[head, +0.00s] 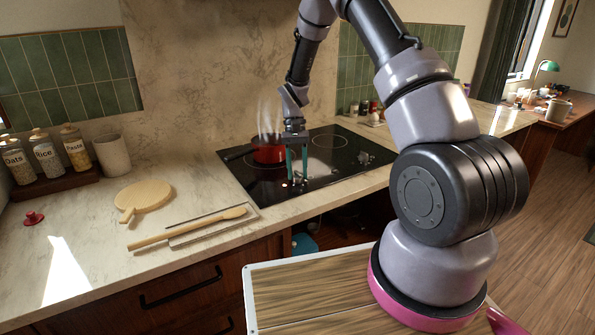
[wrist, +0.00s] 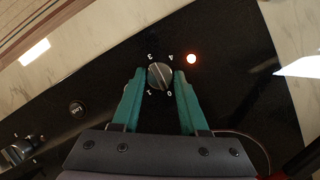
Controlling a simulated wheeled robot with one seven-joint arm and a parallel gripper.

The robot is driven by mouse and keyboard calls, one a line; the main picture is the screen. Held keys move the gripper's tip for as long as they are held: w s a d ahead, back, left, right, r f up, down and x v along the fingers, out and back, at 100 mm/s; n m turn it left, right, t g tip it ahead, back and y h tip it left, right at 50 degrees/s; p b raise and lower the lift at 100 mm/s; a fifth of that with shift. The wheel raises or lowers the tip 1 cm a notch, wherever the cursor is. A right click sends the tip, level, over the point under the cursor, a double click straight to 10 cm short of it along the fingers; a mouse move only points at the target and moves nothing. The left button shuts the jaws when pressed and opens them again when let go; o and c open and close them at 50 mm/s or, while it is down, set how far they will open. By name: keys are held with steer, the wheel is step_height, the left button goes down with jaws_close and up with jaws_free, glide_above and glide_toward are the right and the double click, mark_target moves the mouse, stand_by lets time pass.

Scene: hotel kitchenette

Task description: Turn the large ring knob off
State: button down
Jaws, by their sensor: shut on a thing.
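The knob (wrist: 160,76) is a round dark dial with a lighter bar across its top, set in the black cooktop (head: 345,157). Numbers 3, 4, 1 and 0 are printed around it in the wrist view; I cannot tell which one it points at. My gripper (wrist: 161,80) has a teal finger on each side of the knob and is shut on it. In the head view my gripper (head: 297,180) reaches down at the cooktop's front edge, and the knob is too small to make out. A lit indicator (wrist: 191,59) glows beside the knob.
A steaming red pot (head: 270,151) stands just behind my gripper. A lock button (wrist: 77,109) and another knob (wrist: 18,150) lie to the left in the wrist view.

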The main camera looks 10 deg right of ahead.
steer(key=c, duration=0.7)
jaws_free()
steer(key=shift+r, duration=0.1)
steer(key=v, duration=1)
steer(key=shift+r, duration=0.3)
steer(key=shift+w, duration=0.15)
